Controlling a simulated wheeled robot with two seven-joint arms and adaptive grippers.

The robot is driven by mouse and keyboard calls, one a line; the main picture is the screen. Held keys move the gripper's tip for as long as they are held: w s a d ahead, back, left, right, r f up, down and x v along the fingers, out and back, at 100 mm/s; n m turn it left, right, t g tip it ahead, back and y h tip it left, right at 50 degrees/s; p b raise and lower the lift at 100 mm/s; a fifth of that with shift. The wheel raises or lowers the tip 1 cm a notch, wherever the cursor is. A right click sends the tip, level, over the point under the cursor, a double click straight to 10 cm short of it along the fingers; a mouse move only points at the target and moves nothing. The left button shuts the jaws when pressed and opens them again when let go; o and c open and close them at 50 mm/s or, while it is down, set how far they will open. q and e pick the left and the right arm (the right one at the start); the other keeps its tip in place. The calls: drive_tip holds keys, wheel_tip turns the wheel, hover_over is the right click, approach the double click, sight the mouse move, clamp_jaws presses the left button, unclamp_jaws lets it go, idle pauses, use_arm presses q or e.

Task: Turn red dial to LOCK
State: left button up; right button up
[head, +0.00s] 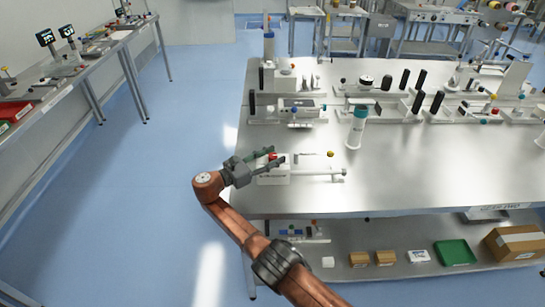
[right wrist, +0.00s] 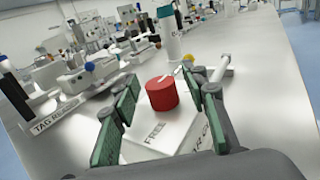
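The red dial (right wrist: 162,93) is a short red cylinder on a white block (right wrist: 160,143). Its red top shows small in the head view (head: 272,155), near the table's left edge. The block's near face reads FREE; a second label to its right is partly hidden by a finger. My right gripper (right wrist: 162,100) is open, with one green finger on each side of the dial. Gaps show between the fingers and the dial. In the head view my right gripper (head: 268,158) reaches over the block from the left. My left gripper is not in view.
A white bottle with a teal cap (head: 356,128) stands behind the block on the steel table (head: 420,160). A rod with a yellow ball (head: 331,154) lies right of the dial. Fixtures with black handles (head: 300,108) line the back. The table's right front is clear.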

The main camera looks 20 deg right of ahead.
drive_tip(key=shift+a, duration=0.1)
drive_tip(key=v, duration=0.7)
drive_tip(key=shift+a, duration=0.2)
idle(0.5)
